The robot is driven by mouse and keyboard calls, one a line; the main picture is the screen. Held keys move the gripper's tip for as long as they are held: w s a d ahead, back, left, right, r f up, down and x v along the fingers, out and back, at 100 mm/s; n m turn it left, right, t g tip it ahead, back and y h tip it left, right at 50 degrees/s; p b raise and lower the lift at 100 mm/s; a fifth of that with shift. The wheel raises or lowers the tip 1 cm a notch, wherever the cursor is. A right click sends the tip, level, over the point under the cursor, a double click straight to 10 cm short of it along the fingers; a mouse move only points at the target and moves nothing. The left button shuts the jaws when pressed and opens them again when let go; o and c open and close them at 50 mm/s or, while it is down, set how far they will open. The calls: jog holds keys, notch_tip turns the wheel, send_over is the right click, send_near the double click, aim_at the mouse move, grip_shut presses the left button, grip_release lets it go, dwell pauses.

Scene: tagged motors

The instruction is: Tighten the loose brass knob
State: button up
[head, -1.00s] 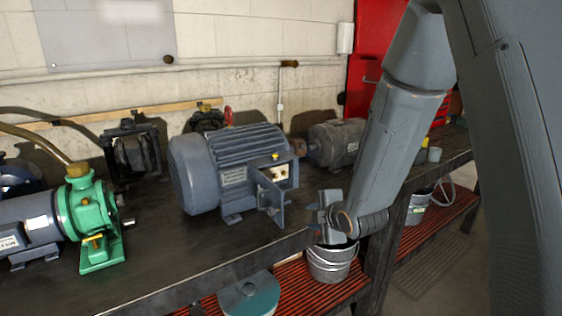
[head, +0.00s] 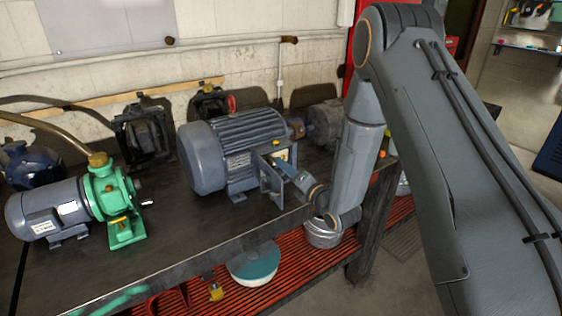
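A large blue-grey finned motor (head: 232,150) stands on the dark workbench. Its open terminal box (head: 271,185) is on the right side, with a small yellow fitting (head: 276,142) on top and a pale interior with yellowish parts (head: 283,155). I cannot make out which part is the loose brass knob. My gripper (head: 288,172) reaches in from the right at the front of the box. Its fingertips overlap the box opening, and contact and opening are too small to tell.
A green pump with a grey motor (head: 112,200) stands at the left of the workbench (head: 190,235). Another motor (head: 323,125) is behind, partly hidden by my arm. A bucket (head: 322,235) and a teal disc (head: 254,263) are on the red slatted shelf below.

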jog(key=shift+p+x, duration=0.4)
jog(key=shift+x, duration=0.95)
grip_shut()
jog(key=shift+m+b, duration=0.35)
jog(key=shift+m, duration=0.05)
jog(key=shift+f+m+b, duration=0.15)
jog(key=shift+m+b, duration=4.55)
jog(key=shift+m, duration=3.5)
